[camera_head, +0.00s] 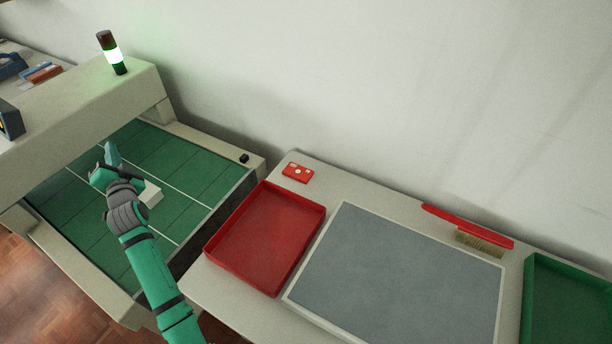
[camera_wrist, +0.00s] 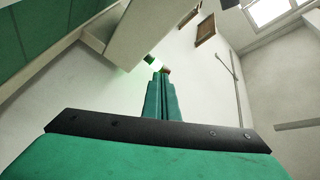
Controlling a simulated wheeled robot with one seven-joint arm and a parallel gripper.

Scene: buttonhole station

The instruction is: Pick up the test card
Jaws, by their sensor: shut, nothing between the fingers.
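A small red card-like piece (camera_head: 297,172) with white marks lies flat on the table behind the red tray; I cannot tell if it is the test card. A white block-like piece (camera_head: 153,194) sits on the green bed, partly hidden by my arm. My gripper (camera_head: 112,150) is over the green bed at the left, well away from the red piece. In the wrist view its fingers (camera_wrist: 160,80) are together with nothing between them, facing the wall and lamp.
A red tray (camera_head: 210,252) and a grey mat (camera_head: 400,275) lie on the table, with a red brush (camera_head: 467,226) and a green tray (camera_head: 538,290) to the right. A pale bridge (camera_head: 75,100) with a lit lamp (camera_head: 112,54) spans the green bed (camera_head: 180,160).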

